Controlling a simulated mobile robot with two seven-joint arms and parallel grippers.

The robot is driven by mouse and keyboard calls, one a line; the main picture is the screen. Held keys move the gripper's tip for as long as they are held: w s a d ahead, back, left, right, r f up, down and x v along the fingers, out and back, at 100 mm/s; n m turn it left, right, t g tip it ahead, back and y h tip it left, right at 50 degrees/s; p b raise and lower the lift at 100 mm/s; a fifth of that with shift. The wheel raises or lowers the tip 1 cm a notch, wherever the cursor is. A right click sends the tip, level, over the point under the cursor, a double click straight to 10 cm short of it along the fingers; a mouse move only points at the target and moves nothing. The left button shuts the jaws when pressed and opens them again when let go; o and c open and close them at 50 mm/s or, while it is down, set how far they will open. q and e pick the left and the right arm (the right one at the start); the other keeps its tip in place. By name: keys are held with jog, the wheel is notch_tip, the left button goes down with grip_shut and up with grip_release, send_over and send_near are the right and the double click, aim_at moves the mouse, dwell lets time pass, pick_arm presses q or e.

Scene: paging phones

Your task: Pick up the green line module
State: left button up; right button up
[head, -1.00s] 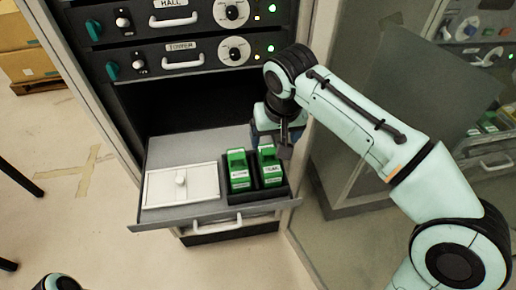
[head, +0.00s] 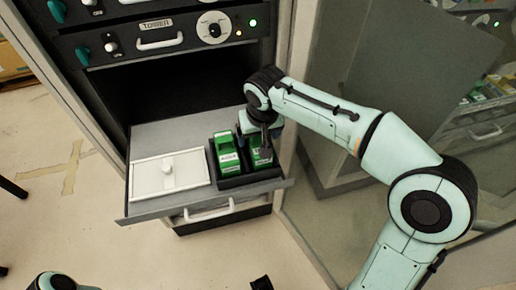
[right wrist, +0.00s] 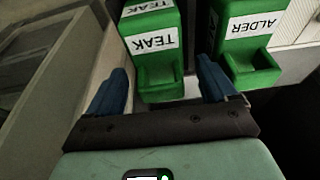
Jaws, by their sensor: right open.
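Two green line modules stand side by side in a black tray on a pulled-out drawer. The right one (head: 258,158) is labelled TEAK in the right wrist view (right wrist: 155,45), and the left one (head: 228,158) is labelled ALDER there (right wrist: 248,40). My right gripper (head: 265,148) is over the TEAK module and partly covers it in the head view. In the right wrist view its blue fingers (right wrist: 162,72) are open, one on each side of the TEAK module's near end. Whether they touch it I cannot tell. My left gripper is not seen.
A white lidded box (head: 150,182) sits on the drawer (head: 140,140) left of the modules. The rack with the TOWER panel (head: 160,40) rises behind. A glass-sided cabinet (head: 330,180) stands close on the right. A small dark piece shows at the bottom edge, unclear.

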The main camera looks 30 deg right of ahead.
jog(key=shift+x, duration=0.9)
jog(key=c, duration=1.3)
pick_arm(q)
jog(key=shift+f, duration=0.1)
pick_arm(e)
jog(key=shift+r, duration=0.15)
pick_arm(q)
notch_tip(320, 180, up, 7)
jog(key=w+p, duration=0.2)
jog(key=p, duration=0.4)
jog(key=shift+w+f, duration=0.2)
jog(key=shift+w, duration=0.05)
pick_arm(e)
jog(key=shift+r, duration=9.9)
